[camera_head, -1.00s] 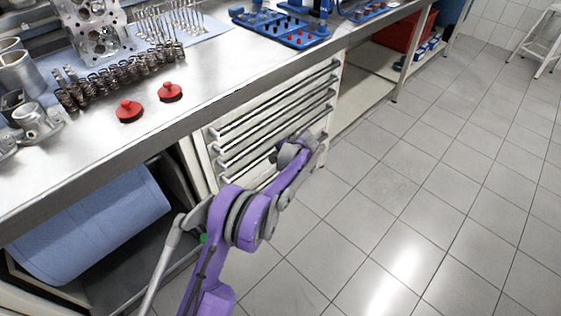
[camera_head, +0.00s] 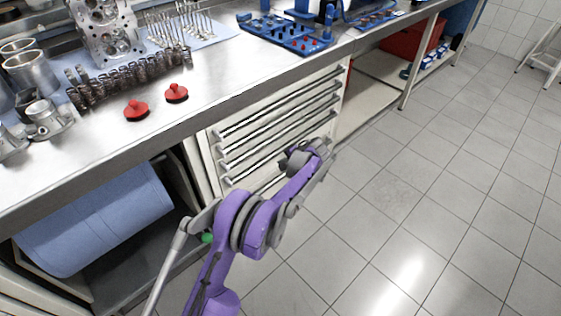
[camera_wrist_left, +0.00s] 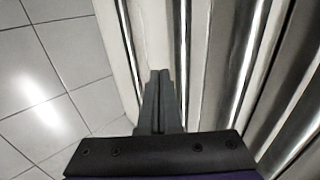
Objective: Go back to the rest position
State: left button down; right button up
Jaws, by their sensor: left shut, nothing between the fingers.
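My left arm (camera_head: 255,222) is purple and grey and reaches up from the bottom of the head view, in front of the bench's drawer unit. Its far end (camera_head: 304,158) is close to the drawer fronts, below the bench top. In the left wrist view my left gripper (camera_wrist_left: 159,78) is shut, with its dark fingers together and nothing between them. The drawer fronts with their bright handles (camera_wrist_left: 187,60) lie close behind the fingers; I cannot tell whether they touch. My right gripper is out of view.
On the steel bench (camera_head: 215,107) stand two red knobbed discs (camera_head: 136,110), a row of springs (camera_head: 125,78), metal engine parts and a blue rack (camera_head: 285,35). A large blue roll (camera_head: 95,220) sits below. Tiled floor (camera_head: 430,200) at the right is clear.

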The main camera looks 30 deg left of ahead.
pick_arm(q)
jog(key=p+v, duration=0.1)
jog(key=v, duration=0.9)
jog(key=shift+p, duration=0.4)
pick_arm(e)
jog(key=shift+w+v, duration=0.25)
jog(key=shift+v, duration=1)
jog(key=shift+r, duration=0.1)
pick_arm(q)
jog(key=s+d+r+n+h, duration=0.15)
jog(key=s+r, duration=0.25)
jog(key=s, duration=0.5)
jog(key=s+d+r+h, duration=0.25)
jog(key=s+r, duration=0.25)
jog(key=s, duration=0.3)
jog(key=s+d+f+n+t+h, duration=0.15)
jog(key=s+d, duration=0.25)
jog(key=s, duration=0.8)
jog(key=s+d+f+n+h, duration=0.1)
jog(key=s+d+f+h, duration=0.15)
jog(key=s, duration=0.85)
notch_tip(320, 180, up, 22)
jog(key=d+t+p, duration=0.1)
jog(key=p, duration=1.9)
jog(key=shift+w, duration=0.5)
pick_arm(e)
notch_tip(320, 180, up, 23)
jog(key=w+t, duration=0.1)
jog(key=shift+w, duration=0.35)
